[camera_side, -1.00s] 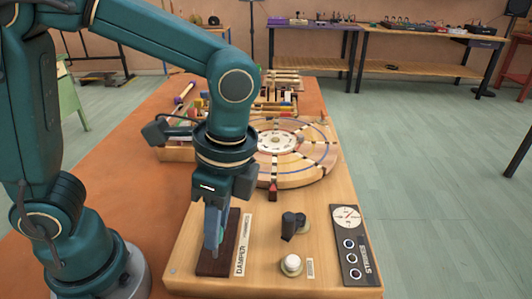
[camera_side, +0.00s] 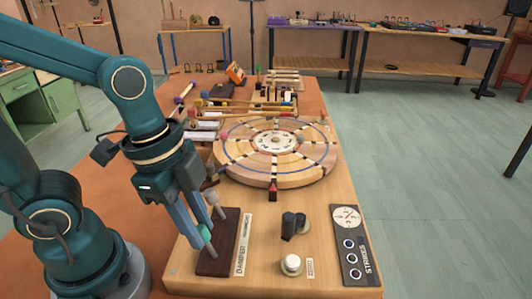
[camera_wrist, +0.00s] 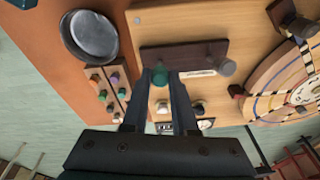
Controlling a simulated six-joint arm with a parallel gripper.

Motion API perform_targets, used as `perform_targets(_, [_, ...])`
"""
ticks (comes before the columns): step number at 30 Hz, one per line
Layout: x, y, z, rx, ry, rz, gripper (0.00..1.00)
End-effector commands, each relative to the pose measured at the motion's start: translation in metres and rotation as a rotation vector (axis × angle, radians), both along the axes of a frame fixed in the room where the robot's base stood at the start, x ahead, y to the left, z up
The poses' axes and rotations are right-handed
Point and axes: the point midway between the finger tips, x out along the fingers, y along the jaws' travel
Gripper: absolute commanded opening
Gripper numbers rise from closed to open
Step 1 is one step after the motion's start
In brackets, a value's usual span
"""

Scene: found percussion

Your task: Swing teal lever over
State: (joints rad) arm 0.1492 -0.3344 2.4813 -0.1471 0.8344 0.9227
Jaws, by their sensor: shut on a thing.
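The teal lever's knob (camera_side: 206,233) shows at the tips of my gripper (camera_side: 205,243) in the side view, over the dark brown damper plate (camera_side: 232,237). In the wrist view the round teal knob (camera_wrist: 160,76) sits between the two fingertips of my gripper (camera_wrist: 163,80). The fingers are shut on it. The brown damper plate (camera_wrist: 200,52) lies beneath, with a grey post (camera_wrist: 227,68) near its right end. The fingers hide most of the lever's shaft.
A wooden disc (camera_side: 300,178) with rings stands behind the plate. A black knob (camera_side: 292,225), a white button (camera_side: 291,263) and a strikes panel (camera_side: 355,248) lie to its right. The wrist view shows a dark round pan (camera_wrist: 89,36).

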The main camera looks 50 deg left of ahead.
Motion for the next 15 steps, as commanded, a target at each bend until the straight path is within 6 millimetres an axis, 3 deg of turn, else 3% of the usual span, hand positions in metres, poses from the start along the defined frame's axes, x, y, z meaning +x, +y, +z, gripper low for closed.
perform_targets(6, [0.0006,-0.0003,0.0006,-0.001,-0.002,0.0,0.0])
perform_targets(7, [0.0006,-0.0003,0.0006,-0.001,-0.002,0.0,0.34])
perform_targets(9, [0.0004,-0.0003,0.0006,-0.001,-0.002,0.0,0.57])
perform_targets(15, [0.0003,-0.0002,0.0004,0.0,0.0,0.0,0.57])
